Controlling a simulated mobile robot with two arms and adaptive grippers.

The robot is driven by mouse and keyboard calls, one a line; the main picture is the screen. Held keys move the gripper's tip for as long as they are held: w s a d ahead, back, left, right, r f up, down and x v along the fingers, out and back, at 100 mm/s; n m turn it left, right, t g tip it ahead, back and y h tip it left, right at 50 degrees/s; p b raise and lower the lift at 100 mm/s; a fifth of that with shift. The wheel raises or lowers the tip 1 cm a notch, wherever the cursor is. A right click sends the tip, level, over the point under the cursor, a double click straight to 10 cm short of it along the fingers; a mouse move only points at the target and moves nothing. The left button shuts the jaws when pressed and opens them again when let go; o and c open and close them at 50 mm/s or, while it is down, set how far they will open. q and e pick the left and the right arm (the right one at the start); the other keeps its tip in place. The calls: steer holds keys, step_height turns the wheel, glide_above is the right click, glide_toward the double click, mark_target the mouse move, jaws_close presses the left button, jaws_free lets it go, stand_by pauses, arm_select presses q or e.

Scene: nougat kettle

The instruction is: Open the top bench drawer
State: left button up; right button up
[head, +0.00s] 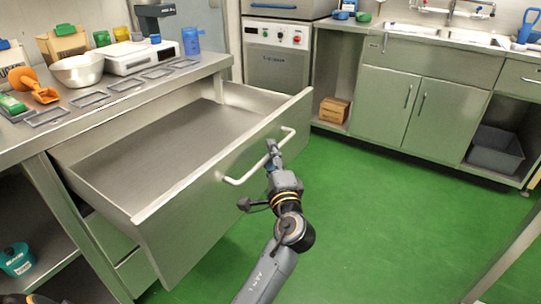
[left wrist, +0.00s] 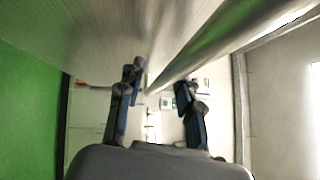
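The top bench drawer (head: 165,158) is pulled far out from under the bench at the left, and its inside looks empty. Its bar handle (head: 258,162) runs along the front panel and shows as a large blurred bar in the left wrist view (left wrist: 225,45). My left gripper (head: 272,152) is at the right part of the handle. In the left wrist view its two fingers (left wrist: 160,84) are spread apart, with the bar passing by their tips; I cannot tell whether they touch it. My right gripper is not in view.
The bench top (head: 125,95) holds a scale (head: 140,55), a metal bowl (head: 78,70), an orange scoop (head: 40,88) and several flat trays. A sink counter (head: 440,40) with cabinets stands at the back. The green floor (head: 370,215) right of the drawer is clear.

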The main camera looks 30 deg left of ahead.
arm_select(q)
steer(key=v, duration=1.2)
